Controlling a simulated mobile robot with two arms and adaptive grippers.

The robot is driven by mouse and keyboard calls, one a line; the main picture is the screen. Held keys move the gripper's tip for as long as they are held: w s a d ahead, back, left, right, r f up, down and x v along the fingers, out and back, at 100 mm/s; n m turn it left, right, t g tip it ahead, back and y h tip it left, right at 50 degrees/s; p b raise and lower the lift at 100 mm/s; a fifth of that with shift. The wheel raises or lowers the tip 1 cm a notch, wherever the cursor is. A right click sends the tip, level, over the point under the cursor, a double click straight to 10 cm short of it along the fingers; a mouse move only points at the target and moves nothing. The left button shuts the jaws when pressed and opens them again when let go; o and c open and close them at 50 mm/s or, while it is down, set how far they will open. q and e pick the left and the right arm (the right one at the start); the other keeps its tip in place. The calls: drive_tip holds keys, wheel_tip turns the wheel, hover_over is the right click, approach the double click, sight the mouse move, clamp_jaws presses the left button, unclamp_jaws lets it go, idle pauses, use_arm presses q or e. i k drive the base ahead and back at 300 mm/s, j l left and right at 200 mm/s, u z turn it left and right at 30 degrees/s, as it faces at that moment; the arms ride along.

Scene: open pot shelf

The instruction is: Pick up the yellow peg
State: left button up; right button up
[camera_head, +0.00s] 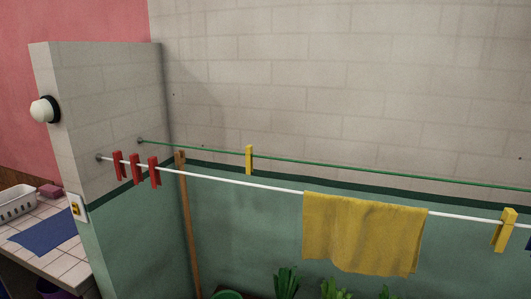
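A yellow peg (249,160) is clipped upright on the thin green line, left of the middle of the head view. A second yellow peg (504,230) is on the nearer white line at the right edge, slightly tilted. The frame does not show which one is meant. Neither of my grippers is in view, and nothing touches either peg.
Three red pegs (135,169) hang on the white line (235,180) at the left. A yellow cloth (363,233) hangs over it. The green line (350,171) runs behind. A wooden pole (188,230), plants (286,281) and a tiled counter (70,245) stand below.

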sight(501, 235)
drive_tip(key=z, duration=1.4)
drive_tip(key=i+j+z, duration=0.2)
drive_tip(key=j, duration=0.2)
drive_tip(key=j+z, duration=0.25)
drive_tip(key=i+j, duration=0.05)
drive_tip(key=j, duration=0.1)
